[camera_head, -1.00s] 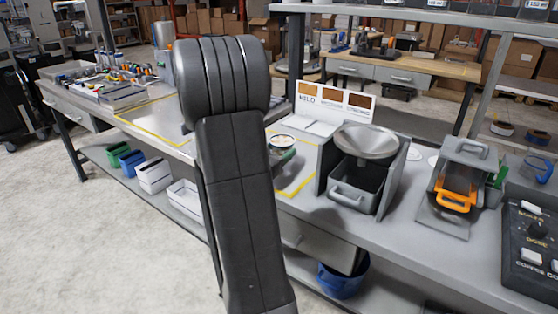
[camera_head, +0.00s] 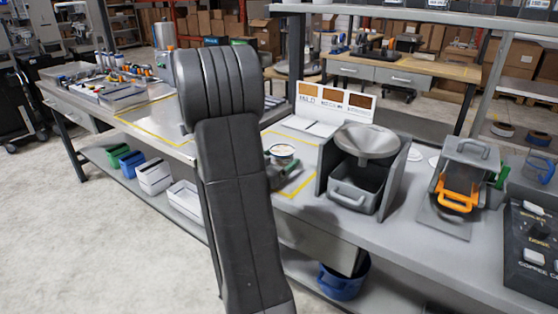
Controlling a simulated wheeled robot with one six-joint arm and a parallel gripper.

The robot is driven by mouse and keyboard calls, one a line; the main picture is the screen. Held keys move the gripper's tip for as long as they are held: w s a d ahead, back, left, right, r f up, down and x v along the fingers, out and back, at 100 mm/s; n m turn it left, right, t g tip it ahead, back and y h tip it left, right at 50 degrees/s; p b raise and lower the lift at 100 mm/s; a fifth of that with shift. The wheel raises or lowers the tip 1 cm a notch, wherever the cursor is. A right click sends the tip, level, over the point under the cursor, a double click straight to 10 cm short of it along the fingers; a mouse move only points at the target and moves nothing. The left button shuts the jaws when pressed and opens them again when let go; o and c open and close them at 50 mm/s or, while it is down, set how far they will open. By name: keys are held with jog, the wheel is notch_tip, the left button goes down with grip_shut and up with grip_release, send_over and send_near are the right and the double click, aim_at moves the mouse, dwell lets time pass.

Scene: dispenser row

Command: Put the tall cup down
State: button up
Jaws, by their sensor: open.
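A cup with a pale round top and a dark rim (camera_head: 281,151) shows just right of my arm, over the yellow-outlined area of the grey bench (camera_head: 408,222). I take it for the tall cup; its lower part is mostly hidden. A small grey and dark part of my gripper (camera_head: 287,174) shows just below the cup's top, beside its body. The gripper is open; the rest of it is hidden behind my arm. I cannot tell whether the jaws touch the cup or whether its base rests on the bench.
A grey dispenser with a round funnel (camera_head: 366,142) and a handled drawer stands to the right. Farther right are an orange-handled unit (camera_head: 459,190) and a dark control panel (camera_head: 533,237). A sign with brown panels (camera_head: 335,101) stands behind. A blue bin (camera_head: 343,280) sits below.

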jog(key=v, duration=1.2)
jog(key=shift+r, duration=0.2)
